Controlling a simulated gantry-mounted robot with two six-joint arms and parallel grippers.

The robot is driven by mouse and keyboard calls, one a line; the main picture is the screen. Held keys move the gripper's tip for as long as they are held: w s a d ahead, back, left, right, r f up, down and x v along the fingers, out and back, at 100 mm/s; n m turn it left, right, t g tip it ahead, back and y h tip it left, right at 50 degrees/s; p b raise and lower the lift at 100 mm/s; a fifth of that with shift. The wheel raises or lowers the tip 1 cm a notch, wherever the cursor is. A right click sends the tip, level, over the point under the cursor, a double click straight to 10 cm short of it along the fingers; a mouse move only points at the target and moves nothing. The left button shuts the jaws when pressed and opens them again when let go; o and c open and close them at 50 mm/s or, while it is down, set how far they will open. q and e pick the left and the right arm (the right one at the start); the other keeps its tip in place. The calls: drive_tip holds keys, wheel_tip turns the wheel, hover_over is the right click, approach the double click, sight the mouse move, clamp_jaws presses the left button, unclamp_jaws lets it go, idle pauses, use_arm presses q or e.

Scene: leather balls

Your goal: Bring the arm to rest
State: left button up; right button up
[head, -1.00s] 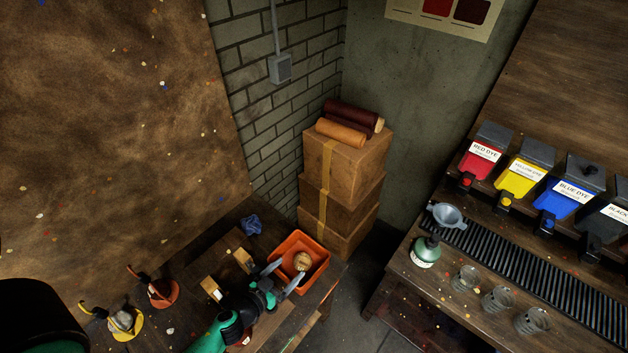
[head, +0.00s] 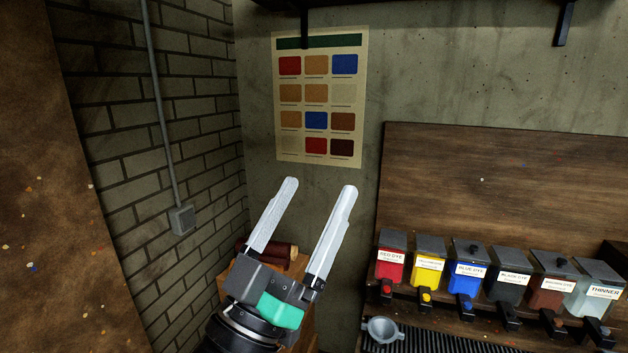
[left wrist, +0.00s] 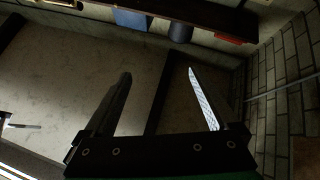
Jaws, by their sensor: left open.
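My left gripper (head: 319,188) is raised in the head view, its two pale fingers pointing up and spread wide apart. Nothing is between them. It stands in front of the leather rolls (head: 272,252) and the stacked boxes, and hides part of them. In the left wrist view the same gripper (left wrist: 160,75) has its fingers apart and empty, with a wall and a shelf beyond. My right gripper is in neither view now. The orange tray and its ball are out of view now.
A color chart (head: 318,98) hangs on the concrete wall. At the right, several dye dispensers (head: 471,268) stand in a row above a workbench with a grey funnel (head: 383,331). A brick wall (head: 165,120) with a grey switch box (head: 182,219) is at the left.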

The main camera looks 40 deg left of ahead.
use_arm(q)
drive_tip(key=s+d+r+m+t+h, duration=0.2)
drive_tip(key=s+d+r+m+h, duration=0.2)
drive_tip(key=s+d+r+h, duration=0.1)
wheel_tip(320, 180, up, 2)
drive_tip(key=shift+s+d+r+h, duration=0.1)
drive_tip(key=shift+s+d+h, duration=0.25)
drive_tip(key=shift+h, duration=0.15)
wheel_tip(320, 180, up, 14)
drive_tip(key=p, duration=1.3)
drive_tip(key=shift+f+p, duration=0.25)
drive_tip(key=shift+p, duration=0.15)
